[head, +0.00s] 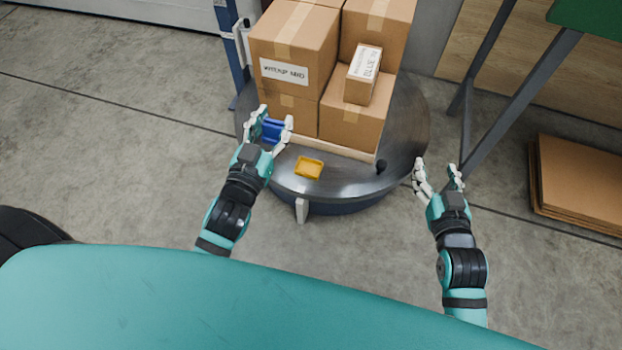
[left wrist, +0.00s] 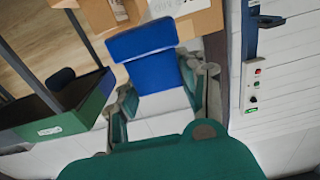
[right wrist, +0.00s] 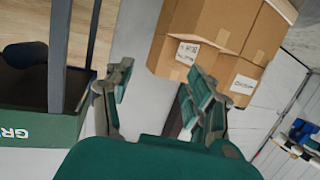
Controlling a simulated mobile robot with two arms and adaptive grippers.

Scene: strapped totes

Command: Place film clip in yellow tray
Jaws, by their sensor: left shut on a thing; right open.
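The film clip looks like a blue piece (head: 271,130), held between the fingers of my left gripper (head: 271,133) in the head view. In the left wrist view the blue clip (left wrist: 150,55) sits between the fingertips, large and close. The small yellow tray (head: 309,167) lies on the front of the round dark metal platform, to the right of and nearer than my left gripper. The tray looks empty. My right gripper (head: 438,178) is open and empty, off the right side of the platform; its spread fingers (right wrist: 150,95) show in the right wrist view.
Cardboard boxes (head: 292,50) are stacked on the round platform (head: 285,185) behind the tray, with a small labelled box (head: 363,75) on top. A blue post stands behind left. Flat cardboard (head: 580,185) lies at right beneath a green-topped table (head: 590,15).

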